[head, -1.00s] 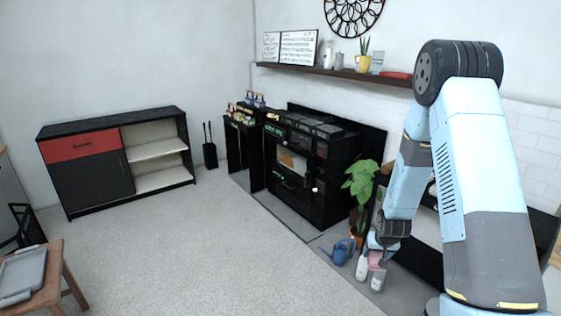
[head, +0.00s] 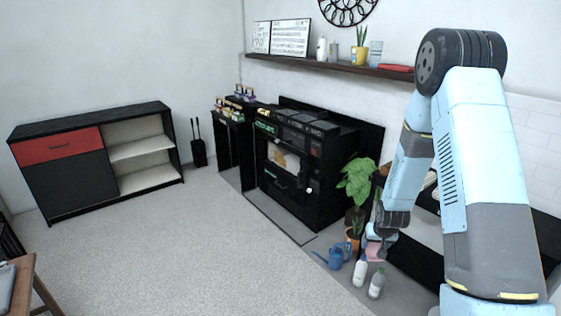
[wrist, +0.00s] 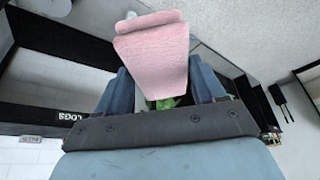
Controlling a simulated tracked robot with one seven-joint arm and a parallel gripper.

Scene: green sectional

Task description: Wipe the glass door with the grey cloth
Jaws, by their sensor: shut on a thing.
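My gripper (head: 380,241) is shut on a pink, cloth-like piece (head: 375,253) at the lower right of the head view. In the wrist view the pink piece (wrist: 153,55) sticks out between the two fingers and hides their tips. No grey cloth is clear to see. The black stove (head: 300,165) stands against the wall, left of my gripper and apart from it. A pale, lit panel (head: 284,158) on its front may be the glass door. I cannot tell its exact edges.
A potted plant (head: 357,182) stands between the stove and my gripper. A blue watering can (head: 335,257) and white and grey bottles (head: 360,272) (head: 377,283) stand on the floor below. A low cabinet (head: 70,180) is at left. The carpet (head: 190,255) is clear.

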